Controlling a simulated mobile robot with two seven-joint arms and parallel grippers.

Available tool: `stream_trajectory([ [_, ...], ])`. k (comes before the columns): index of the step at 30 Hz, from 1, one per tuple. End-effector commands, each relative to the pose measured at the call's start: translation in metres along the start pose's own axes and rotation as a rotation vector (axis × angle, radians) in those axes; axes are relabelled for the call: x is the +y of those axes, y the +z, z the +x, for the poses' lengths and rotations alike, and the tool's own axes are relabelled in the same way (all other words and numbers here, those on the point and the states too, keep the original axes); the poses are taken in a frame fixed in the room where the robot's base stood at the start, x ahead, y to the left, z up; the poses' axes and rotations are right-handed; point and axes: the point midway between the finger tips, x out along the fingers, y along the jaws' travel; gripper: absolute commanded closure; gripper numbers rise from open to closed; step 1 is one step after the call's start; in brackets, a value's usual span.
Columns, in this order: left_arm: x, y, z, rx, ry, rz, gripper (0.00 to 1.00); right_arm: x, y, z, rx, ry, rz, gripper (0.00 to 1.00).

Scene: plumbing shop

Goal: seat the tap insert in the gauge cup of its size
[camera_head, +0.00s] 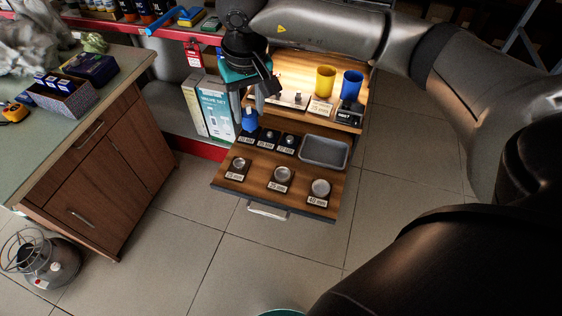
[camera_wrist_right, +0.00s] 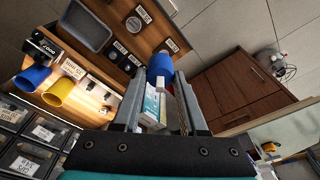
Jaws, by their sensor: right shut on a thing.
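My right gripper (camera_head: 252,98) is shut on a blue tap insert (camera_head: 249,120). It holds the insert above the back-left corner of the pulled-out wooden drawer. In the right wrist view the blue insert (camera_wrist_right: 160,66) shows between the fingertips. On the drawer, three round metallic gauge cups stand in the front row: left cup (camera_head: 239,163), middle cup (camera_head: 282,174) and right cup (camera_head: 320,187). Each has a label in mm, too small to read surely. Smaller labelled holders (camera_head: 269,135) stand in a row behind; the leftmost is partly hidden by the insert. My left gripper is not in view.
A grey tray (camera_head: 346,154) sits at the drawer's back right. On the lit shelf above stand a yellow cup (camera_head: 325,80) and a blue cup (camera_head: 351,85). White boxes (camera_head: 214,104) stand left of the drawer. A wooden cabinet (camera_head: 95,165) is at left. Floor before the drawer is clear.

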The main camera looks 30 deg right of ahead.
Motion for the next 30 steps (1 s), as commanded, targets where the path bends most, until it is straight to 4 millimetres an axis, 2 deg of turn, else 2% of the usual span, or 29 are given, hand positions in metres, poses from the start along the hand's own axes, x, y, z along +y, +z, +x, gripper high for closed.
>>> stream_trajectory([
  [1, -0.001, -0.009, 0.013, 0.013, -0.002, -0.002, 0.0, 0.008, 0.001, 0.036, -0.008, 0.003, 0.018, 1.0],
  [3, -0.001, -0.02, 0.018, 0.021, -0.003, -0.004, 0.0, 0.019, -0.001, 0.07, -0.008, 0.007, 0.035, 1.0],
  [9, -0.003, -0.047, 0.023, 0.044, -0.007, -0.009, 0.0, 0.055, 0.002, 0.155, -0.006, 0.013, 0.073, 1.0],
  [12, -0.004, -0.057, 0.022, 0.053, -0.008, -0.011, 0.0, 0.069, 0.005, 0.184, -0.004, 0.014, 0.084, 1.0],
  [16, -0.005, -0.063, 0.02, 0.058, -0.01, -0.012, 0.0, 0.081, 0.009, 0.206, -0.001, 0.014, 0.09, 1.0],
  [23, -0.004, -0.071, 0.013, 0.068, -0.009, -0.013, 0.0, 0.085, 0.011, 0.218, 0.001, 0.013, 0.091, 1.0],
  [30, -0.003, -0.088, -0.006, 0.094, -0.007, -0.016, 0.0, 0.085, 0.013, 0.234, 0.001, 0.012, 0.091, 1.0],
])
